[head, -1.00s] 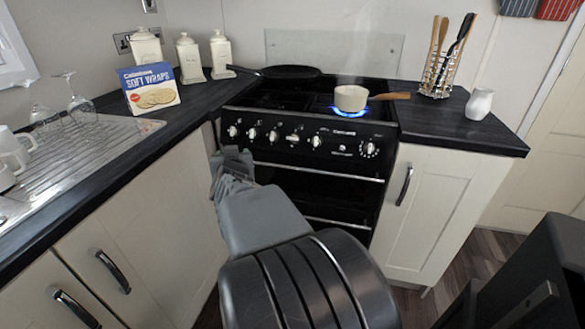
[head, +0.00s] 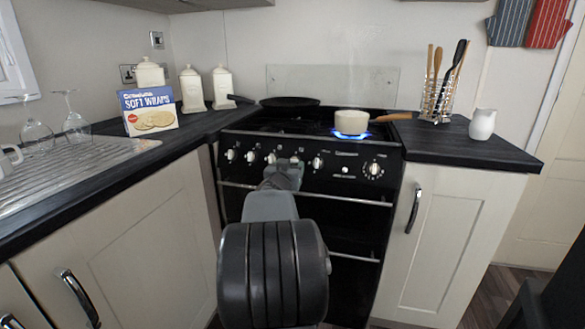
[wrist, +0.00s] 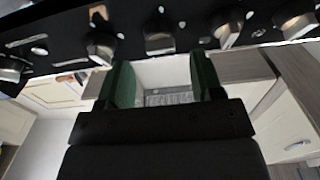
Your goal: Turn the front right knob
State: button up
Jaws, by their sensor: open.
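A row of silver knobs runs along the black stove's front panel (head: 330,176). The rightmost large knob (head: 375,169) sits apart, with a knob (head: 318,163) to its left beyond a small button. I cannot read labels saying which is the front right knob. My gripper (head: 285,170) is in front of the panel, left of those two, and hides part of the row. In the wrist view my gripper (wrist: 163,80) has its green-padded fingers apart, with nothing between them. A knob (wrist: 158,38) lies just beyond the fingertips, not between them.
A cream saucepan (head: 352,121) stands over a blue flame on the right of the stove. Its wooden handle points right. Oven handle rails (head: 345,199) cross below the knobs. A dark pan (head: 290,101) is at the back. Counters flank the stove.

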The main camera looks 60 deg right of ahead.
aim_at(293, 162)
jog(key=shift+b+x, duration=0.3)
jog(key=shift+x, duration=1.7)
jog(key=shift+c, duration=0.2)
jog(key=c, duration=0.9)
